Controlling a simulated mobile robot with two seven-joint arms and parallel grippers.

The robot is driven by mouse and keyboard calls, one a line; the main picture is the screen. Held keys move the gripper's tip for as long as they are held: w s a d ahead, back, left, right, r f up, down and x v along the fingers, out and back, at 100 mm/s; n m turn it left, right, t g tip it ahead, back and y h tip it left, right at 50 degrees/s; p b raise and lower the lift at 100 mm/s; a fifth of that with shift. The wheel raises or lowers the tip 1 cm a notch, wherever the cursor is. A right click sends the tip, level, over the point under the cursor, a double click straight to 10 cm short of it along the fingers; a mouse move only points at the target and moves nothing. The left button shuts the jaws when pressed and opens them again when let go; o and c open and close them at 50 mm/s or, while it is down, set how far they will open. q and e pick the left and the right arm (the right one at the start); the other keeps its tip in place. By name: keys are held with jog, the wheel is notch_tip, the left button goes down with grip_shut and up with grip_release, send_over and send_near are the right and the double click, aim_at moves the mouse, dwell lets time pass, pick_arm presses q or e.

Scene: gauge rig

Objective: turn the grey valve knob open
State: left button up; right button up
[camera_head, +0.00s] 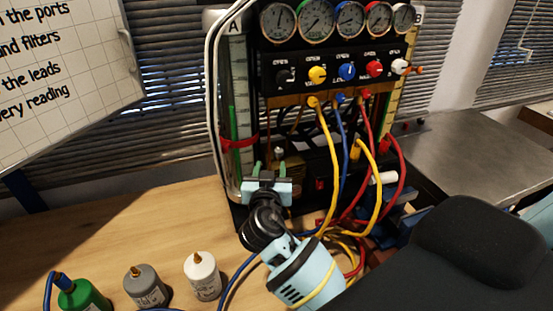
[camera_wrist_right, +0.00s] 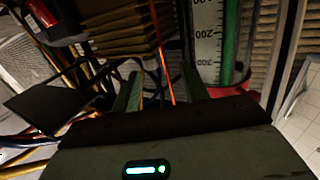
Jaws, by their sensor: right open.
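The rig's valve panel (camera_head: 335,68) carries a row of knobs under the gauges. The leftmost knob (camera_head: 283,76) looks dark grey to black; beside it are a yellow (camera_head: 317,74), a blue (camera_head: 347,71), a red (camera_head: 375,68) and a white knob (camera_head: 400,66). I cannot tell surely which is the grey one; the leftmost looks closest. My right gripper (camera_head: 268,168) is open and empty, pointing up, below and slightly left of the leftmost knob, clear of it. Its fingers (camera_wrist_right: 160,90) show in the wrist view with nothing gripped between them. My left gripper is not in view.
Yellow, blue and red hoses (camera_head: 328,150) hang from the panel just right of my gripper. A scale with a green column (camera_wrist_right: 230,40) stands close by. Green (camera_head: 82,297), grey (camera_head: 147,287) and white (camera_head: 203,277) bottles stand front left on the wooden bench (camera_head: 150,225).

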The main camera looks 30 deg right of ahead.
aim_at(277, 156)
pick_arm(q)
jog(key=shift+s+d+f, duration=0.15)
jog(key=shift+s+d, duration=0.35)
pick_arm(e)
jog(key=shift+s+a+m+g+h, duration=0.45)
jog(key=shift+s+m+h, duration=0.15)
jog(key=shift+h, duration=0.15)
jog(key=shift+s+a+m+g+h, duration=0.45)
jog(key=shift+m+h, duration=0.15)
jog(key=shift+h, duration=0.15)
jog(key=shift+d, duration=0.1)
jog(key=x, duration=0.6)
jog(key=shift+w+d+r+p, duration=0.1)
jog(key=shift+w+r+p, duration=0.1)
jog(key=shift+p, duration=0.15)
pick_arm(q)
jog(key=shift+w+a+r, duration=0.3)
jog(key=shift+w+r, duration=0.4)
pick_arm(e)
jog(key=shift+w+d+f, duration=0.15)
jog(key=shift+w+d, duration=0.3)
jog(key=shift+d, duration=0.05)
jog(key=shift+c, duration=0.5)
